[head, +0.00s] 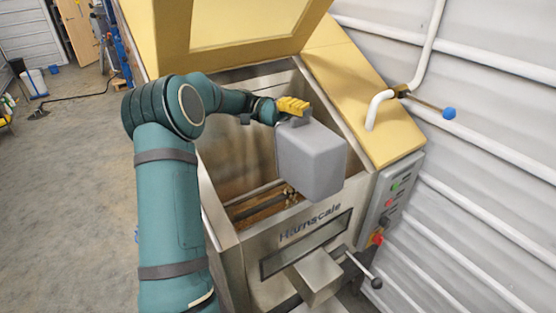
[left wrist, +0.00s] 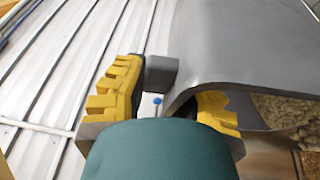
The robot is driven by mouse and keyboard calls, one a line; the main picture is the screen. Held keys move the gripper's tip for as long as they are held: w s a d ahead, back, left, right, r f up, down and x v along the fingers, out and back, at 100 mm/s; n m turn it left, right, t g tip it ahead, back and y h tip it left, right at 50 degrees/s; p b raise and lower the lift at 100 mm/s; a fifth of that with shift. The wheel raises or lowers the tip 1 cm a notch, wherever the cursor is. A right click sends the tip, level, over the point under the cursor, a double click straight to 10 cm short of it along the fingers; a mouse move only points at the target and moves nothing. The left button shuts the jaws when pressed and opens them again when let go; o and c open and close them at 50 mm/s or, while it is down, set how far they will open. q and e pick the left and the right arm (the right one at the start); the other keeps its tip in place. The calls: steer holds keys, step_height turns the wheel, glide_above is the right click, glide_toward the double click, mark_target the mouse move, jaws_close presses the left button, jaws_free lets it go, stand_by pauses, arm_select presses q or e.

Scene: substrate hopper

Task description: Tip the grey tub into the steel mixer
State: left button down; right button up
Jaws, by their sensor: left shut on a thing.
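The grey tub (head: 312,160) hangs over the front right part of the open steel mixer (head: 258,240), apart from its rim as far as I can tell. My left gripper (head: 293,106) is shut on the tub at its upper edge. In the left wrist view the yellow fingers (left wrist: 165,92) close around a grey grip piece beside the tub wall (left wrist: 235,55). The tub looks tilted, with its mouth turned away from the head view, so its inside is hidden there. Brown loose material (left wrist: 290,112) shows beside the tub in the left wrist view; I cannot tell whether it lies in the tub. My right gripper is out of view.
The mixer's yellow lid (head: 245,25) stands raised behind the opening. Bars and some brown material (head: 262,208) show inside. A control box (head: 392,205) and a black-knobbed lever (head: 362,268) are at the front right. A white pipe with a blue-ended handle (head: 449,113) runs along the wall.

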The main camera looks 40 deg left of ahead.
arm_select(q)
steer(key=shift+w+a+h+p, duration=0.25)
steer(key=shift+a+h+p, duration=0.35)
steer(key=shift+a, duration=0.2)
steer(key=shift+n, duration=0.3)
stand_by(0.6)
steer(key=shift+w+a+h+p, duration=0.15)
steer(key=shift+a+h+p, duration=0.15)
steer(key=shift+a, duration=0.1)
steer(key=shift+w+a+n+h, duration=0.15)
steer(key=shift+a+n+h, duration=0.2)
steer(key=shift+a, duration=0.2)
steer(key=shift+a+f, duration=0.1)
stand_by(0.4)
